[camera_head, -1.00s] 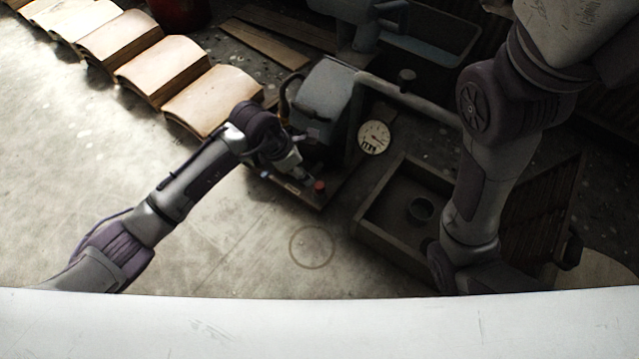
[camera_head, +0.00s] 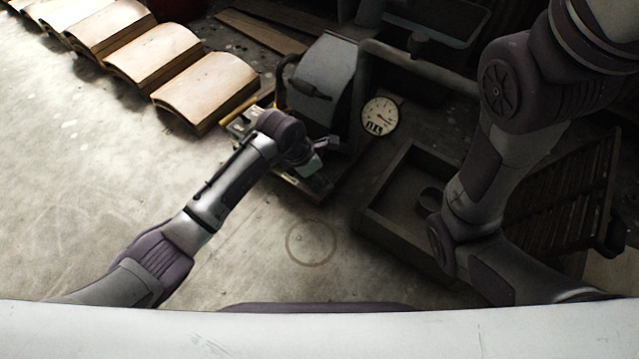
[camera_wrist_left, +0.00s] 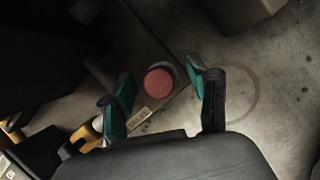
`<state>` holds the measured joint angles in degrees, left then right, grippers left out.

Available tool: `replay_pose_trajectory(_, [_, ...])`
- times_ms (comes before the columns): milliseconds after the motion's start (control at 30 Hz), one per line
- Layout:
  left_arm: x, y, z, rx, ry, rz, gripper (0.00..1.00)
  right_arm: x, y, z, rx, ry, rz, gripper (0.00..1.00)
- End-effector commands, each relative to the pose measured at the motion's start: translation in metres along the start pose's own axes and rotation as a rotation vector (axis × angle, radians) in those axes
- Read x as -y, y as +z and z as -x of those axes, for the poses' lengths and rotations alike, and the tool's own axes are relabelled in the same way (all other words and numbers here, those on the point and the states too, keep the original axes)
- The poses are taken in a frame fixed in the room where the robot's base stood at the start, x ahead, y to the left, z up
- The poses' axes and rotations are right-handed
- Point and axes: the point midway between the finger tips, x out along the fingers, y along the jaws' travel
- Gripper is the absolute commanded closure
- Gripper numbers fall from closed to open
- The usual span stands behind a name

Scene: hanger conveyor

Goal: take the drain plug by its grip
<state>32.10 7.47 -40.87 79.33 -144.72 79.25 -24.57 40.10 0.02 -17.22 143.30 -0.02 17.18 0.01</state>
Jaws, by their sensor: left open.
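A round red cap (camera_wrist_left: 158,82) with a pale rim shows in the left wrist view, on the edge of a dark base plate beside a small pale label. It looks like the drain plug, but I cannot tell its grip apart. My left gripper (camera_wrist_left: 162,78) is open, its green-padded fingers on either side of the cap in that view. I cannot tell how far above it they are. In the head view my left gripper (camera_head: 311,163) is over the front of the machine's base, and the red cap is hidden. My right gripper is not in view.
A grey machine (camera_head: 326,78) with a round dial gauge (camera_head: 381,117) stands behind the left gripper. A wooden tray (camera_head: 385,232) is to the right. Curved wooden blocks (camera_head: 206,90) line the upper left. The floor in front is clear, with a ring stain (camera_head: 311,262).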

Motion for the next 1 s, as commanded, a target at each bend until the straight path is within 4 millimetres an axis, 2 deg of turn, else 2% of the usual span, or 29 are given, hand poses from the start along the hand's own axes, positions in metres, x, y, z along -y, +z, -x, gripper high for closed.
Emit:
replay_pose_trajectory(200, [-0.001,0.001,0.0,0.0,0.001,0.0,0.4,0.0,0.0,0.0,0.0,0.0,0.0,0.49])
replay_pose_trajectory(567, [-0.001,0.001,0.0,0.0,0.001,-0.001,1.0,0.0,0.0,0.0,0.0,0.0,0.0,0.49])
replay_pose_trajectory(833, [-0.001,0.003,0.005,0.002,0.002,-0.001,1.0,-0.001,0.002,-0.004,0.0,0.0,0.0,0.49])
replay_pose_trajectory(1000, [-0.002,0.014,0.033,0.002,0.005,-0.003,1.0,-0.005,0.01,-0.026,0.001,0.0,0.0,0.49])
